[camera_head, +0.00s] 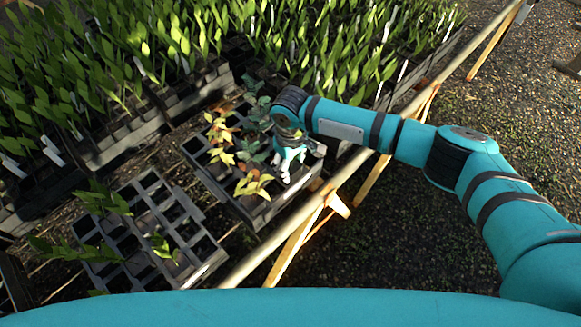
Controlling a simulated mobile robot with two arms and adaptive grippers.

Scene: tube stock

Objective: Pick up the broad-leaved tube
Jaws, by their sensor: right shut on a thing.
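My right gripper (285,174) points down at the right side of the middle black tray (256,212). It is shut on a plant tube, which the fingers and wrist mostly hide. I cannot tell its leaf type or whether it is clear of its cell. A small green leaf tip shows by the wrist. Left of the gripper in this tray stand yellow-orange leaved seedlings (222,157) and blue-green leaved seedlings (249,150). Broad green-leaved seedlings (100,201) stand in the lower left tray (212,256), which has many empty cells. My left gripper is not in view.
Dense rows of tall green seedlings (330,45) with white labels fill trays behind and to the left. A wooden bench rail (258,256) with trestle legs (298,243) runs along the right of the trays. Beyond it is open dark gravel (400,245).

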